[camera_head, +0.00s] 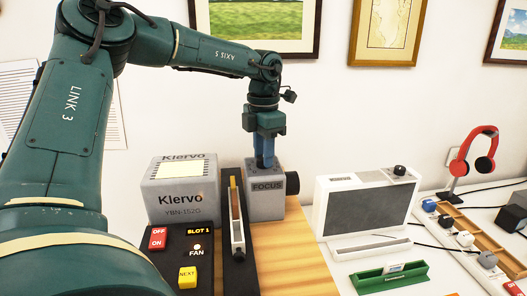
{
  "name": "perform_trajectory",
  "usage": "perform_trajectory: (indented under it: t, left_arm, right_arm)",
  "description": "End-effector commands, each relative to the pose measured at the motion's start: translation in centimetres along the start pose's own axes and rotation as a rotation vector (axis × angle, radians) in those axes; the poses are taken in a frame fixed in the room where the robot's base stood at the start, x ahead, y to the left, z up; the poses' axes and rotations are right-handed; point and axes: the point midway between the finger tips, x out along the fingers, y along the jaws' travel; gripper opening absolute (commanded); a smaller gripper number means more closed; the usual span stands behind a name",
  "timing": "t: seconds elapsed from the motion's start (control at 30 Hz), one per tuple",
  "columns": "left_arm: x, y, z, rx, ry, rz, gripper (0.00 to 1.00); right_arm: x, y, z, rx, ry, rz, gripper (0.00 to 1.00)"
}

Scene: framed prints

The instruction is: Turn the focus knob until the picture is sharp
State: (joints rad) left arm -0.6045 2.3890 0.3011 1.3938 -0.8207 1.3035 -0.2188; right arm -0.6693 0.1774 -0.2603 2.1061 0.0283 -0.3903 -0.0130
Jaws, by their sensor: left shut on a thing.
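The grey box labelled FOCUS (266,198) stands on the wooden table, with a black round part (291,183) on its right side. My left gripper (264,163) comes down from above onto the top of this box, its blue fingers shut. The focus knob is hidden between or behind the fingers. A grey Klervo unit (181,204) stands to the left, with a pale yellow panel on its top. No projected picture can be made out on the wall. My right gripper is not in view.
A black holder (229,255) with an upright slide stands before the box. A control panel (183,240) has red and yellow buttons. On the right are a white-framed grey device (362,213), a green tray (390,280) and red headphones (473,152). Bare wood (300,265) lies between.

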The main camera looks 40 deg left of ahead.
Motion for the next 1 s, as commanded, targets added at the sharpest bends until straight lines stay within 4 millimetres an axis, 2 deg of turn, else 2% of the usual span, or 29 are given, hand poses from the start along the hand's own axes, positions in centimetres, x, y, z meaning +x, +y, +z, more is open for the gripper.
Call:
perform_trajectory:
  t: [0.57, 0.6, 0.83, 1.0]
  left_arm:
    - [-0.08, 0.04, 0.03, 0.032, -0.002, 0.001, 0.07]
    - [-0.08, 0.04, 0.03, 0.032, -0.002, 0.001, 0.33]
    - [-0.05, 0.02, 0.02, 0.031, -0.001, 0.001, 0.52]
    - [-0.02, 0.01, 0.01, 0.031, -0.001, 0.0, 0.52]
  right_arm:
    - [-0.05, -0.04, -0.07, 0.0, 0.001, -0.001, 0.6]
    - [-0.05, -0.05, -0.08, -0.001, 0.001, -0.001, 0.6]
    - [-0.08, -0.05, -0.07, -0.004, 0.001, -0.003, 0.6]
    - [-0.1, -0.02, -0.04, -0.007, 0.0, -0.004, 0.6]
